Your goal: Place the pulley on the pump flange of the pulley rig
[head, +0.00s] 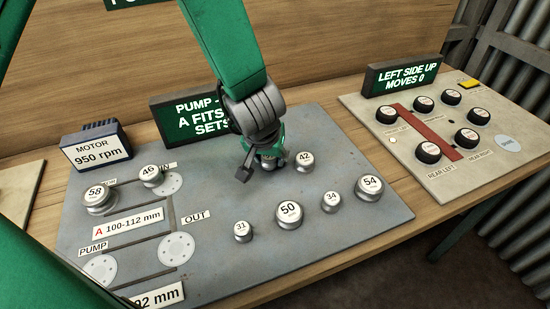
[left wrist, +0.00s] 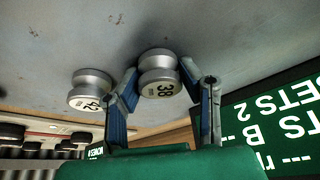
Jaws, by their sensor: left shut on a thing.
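My left gripper (head: 266,158) is down at the back of the grey rig board (head: 225,240). It is shut on the pulley marked 38 (left wrist: 160,78). In the left wrist view, the fingers (left wrist: 165,100) stand on either side of this metal pulley, which appears still on the board. In the head view the gripper mostly hides it. The pump flange (head: 100,268), a pale disc with holes beside the PUMP label (head: 93,247), is bare at front left, partly covered by a green arm part of mine. My right gripper is not in view.
Pulleys 58 (head: 98,199) and 46 (head: 151,175) stand at left. The OUT flange (head: 176,249) is bare. A pump sign (head: 185,118) stands behind.

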